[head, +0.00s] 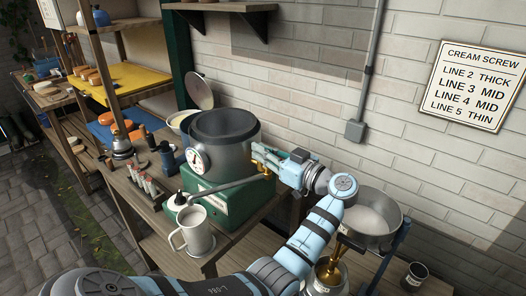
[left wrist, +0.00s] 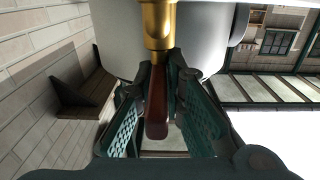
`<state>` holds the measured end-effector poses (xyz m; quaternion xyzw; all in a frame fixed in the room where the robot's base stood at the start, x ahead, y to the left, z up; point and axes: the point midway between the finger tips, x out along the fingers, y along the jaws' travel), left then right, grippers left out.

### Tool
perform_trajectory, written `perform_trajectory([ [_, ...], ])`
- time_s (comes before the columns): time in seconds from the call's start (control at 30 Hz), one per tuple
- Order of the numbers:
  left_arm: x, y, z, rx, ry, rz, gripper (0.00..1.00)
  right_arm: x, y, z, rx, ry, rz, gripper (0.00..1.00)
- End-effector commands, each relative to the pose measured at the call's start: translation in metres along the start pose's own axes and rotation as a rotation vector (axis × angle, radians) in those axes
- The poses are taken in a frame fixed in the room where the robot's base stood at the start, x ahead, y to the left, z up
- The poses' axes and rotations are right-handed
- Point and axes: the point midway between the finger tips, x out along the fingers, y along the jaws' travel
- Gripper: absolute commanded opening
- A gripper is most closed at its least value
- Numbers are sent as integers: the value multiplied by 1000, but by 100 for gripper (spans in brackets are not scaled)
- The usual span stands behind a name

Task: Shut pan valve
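The pan valve is a brass fitting (left wrist: 157,24) with a dark red-brown handle (left wrist: 155,118). It is at the side of the grey round pan (head: 222,140) on a green base (head: 232,203). In the head view my left gripper (head: 262,160) reaches the pan's right side, and a bit of brass shows just below it. In the left wrist view the two fingers of the left gripper (left wrist: 165,90) lie on either side of the handle, with tips close to its brass end. Whether both fingers press on it is not clear. My right gripper is out of view.
A metal mug (head: 193,231) stands in front of the green base. A wide metal basin (head: 372,214) is right of my left wrist, with a brass part (head: 330,268) below it. Several small bottles stand on the bench's left.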

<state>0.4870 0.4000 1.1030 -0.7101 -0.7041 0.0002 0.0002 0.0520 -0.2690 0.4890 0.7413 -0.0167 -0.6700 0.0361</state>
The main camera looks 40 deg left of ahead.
Motion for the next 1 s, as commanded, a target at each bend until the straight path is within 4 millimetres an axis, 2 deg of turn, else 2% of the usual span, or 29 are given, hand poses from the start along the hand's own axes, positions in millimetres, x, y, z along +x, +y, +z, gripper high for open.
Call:
perform_trajectory([
  [1.0,0,-1,-1,-2,2,54,0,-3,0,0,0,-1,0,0],
])
